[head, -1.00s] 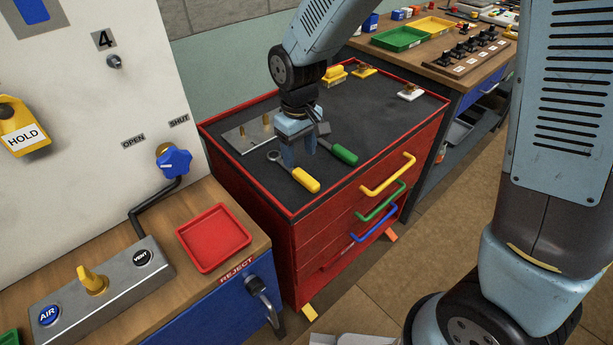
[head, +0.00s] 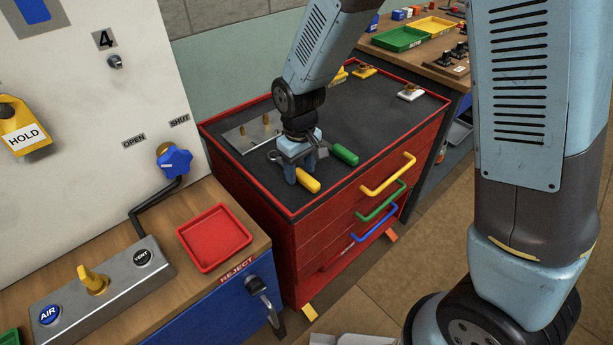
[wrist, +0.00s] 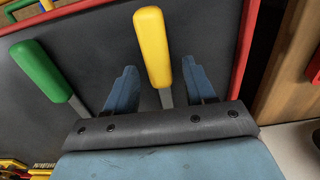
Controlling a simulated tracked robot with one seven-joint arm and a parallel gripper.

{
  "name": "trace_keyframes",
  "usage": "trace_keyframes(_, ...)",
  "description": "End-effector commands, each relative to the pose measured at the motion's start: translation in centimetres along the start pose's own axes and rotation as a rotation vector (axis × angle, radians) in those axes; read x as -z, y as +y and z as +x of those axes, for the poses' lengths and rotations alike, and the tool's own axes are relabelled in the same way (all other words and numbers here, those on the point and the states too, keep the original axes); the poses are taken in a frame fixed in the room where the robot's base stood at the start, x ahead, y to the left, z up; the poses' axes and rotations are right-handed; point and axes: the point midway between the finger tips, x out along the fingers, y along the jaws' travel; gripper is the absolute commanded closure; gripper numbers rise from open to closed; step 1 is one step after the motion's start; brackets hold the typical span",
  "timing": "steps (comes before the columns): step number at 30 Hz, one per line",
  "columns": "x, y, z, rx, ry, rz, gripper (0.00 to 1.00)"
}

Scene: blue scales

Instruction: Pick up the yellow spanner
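The yellow spanner (head: 308,182) lies on the dark top of the red tool cabinet, near its front left corner. Its ring end shows at the left of my gripper in the head view. My gripper (head: 297,180) points down over the spanner. In the wrist view, the yellow handle (wrist: 152,47) runs between the two blue fingers (wrist: 161,88), with a gap on each side. The gripper is open. Its palm hides part of the metal shank. I cannot tell the exact height of the fingertips above the top.
A green-handled tool (head: 344,154) lies close beside the spanner; it also shows in the wrist view (wrist: 38,68). A metal plate with pegs (head: 246,134) is behind. The cabinet's raised red rim (head: 252,183) is near. A red tray (head: 214,237) sits on the lower bench.

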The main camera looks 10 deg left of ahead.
Motion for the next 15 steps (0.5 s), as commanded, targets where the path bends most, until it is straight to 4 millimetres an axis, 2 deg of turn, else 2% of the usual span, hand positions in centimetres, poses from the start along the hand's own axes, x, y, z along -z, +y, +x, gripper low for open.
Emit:
trace_keyframes(2,0.0,0.0,-0.01,0.0,0.0,0.0,0.54)
trace_keyframes(15,-0.01,0.03,-0.02,0.0,0.0,0.001,0.96)
